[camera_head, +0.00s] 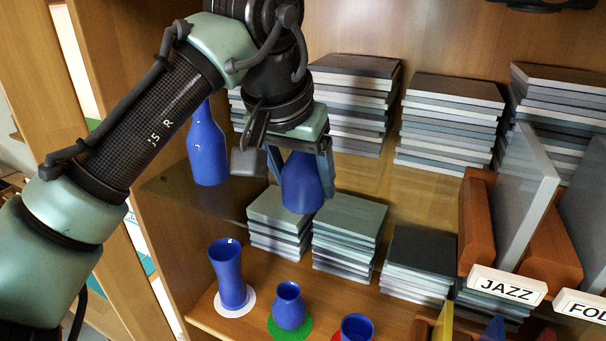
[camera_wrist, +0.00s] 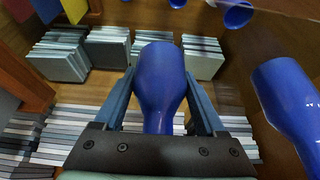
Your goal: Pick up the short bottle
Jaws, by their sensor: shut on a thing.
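A short blue bottle (camera_head: 302,190) is held between the two fingers of my gripper (camera_head: 300,176). In the wrist view the short bottle (camera_wrist: 158,75) fills the space between the fingers (camera_wrist: 160,88), its narrow neck toward my palm and its wide base pointing away. Its neck is hidden behind my gripper in the head view. I cannot tell if its base touches the shelf. A taller blue bottle (camera_head: 207,150) stands to the left of my gripper; it also shows at the right of the wrist view (camera_wrist: 285,95).
Stacks of grey slabs (camera_head: 350,105) stand behind on the shelf. Below are more stacks (camera_head: 345,225), a tall blue vase (camera_head: 230,275) on a white disc and a small blue vase (camera_head: 289,308) on a green disc. An orange rack (camera_head: 475,220) labelled JAZZ is at right.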

